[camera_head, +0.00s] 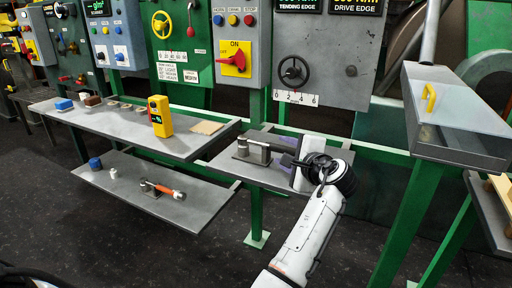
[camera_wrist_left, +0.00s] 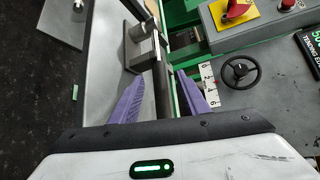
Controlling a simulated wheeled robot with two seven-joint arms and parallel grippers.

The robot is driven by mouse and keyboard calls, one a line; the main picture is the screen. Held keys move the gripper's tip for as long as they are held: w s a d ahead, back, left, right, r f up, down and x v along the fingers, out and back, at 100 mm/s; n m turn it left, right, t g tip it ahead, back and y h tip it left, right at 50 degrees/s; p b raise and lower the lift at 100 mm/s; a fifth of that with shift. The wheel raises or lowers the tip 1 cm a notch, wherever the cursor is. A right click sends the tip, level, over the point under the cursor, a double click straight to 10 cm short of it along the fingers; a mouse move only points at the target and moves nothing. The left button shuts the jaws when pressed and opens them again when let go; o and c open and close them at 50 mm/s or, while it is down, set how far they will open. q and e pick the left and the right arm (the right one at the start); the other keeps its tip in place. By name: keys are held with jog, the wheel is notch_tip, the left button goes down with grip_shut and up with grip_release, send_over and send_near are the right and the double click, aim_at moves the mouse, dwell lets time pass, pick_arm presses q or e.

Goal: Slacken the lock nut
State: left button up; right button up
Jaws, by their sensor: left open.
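A metal fixture with an upright post (camera_head: 242,148) stands on the small grey shelf (camera_head: 225,164), and a short arm sticks out from it to the right. It also shows in the left wrist view (camera_wrist_left: 138,48), where a dark bar (camera_wrist_left: 161,88) runs from near it down between my fingers. I cannot make out the lock nut clearly on it. My left gripper (camera_head: 287,161) is just right of the fixture, pointing toward it. Its purple fingers (camera_wrist_left: 160,77) are open and spread either side of the dark bar, without visible contact. My right gripper is not in view.
A long grey bench (camera_head: 120,128) holds a yellow device (camera_head: 160,116) and small blocks. A lower shelf (camera_head: 120,180) holds an orange-handled tool (camera_head: 168,191). Behind stand control panels with a handwheel (camera_head: 292,71) and a red switch (camera_head: 236,59). A grey hood (camera_head: 455,110) stands right.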

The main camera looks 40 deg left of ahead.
aim_at(281, 149)
pick_arm(q)
jog(key=x, duration=0.2)
jog(key=shift+w+a+f, duration=0.15)
jog(key=shift+w, duration=0.05)
jog(key=shift+w+a, duration=0.15)
jog(key=shift+a, duration=0.1)
grip_shut()
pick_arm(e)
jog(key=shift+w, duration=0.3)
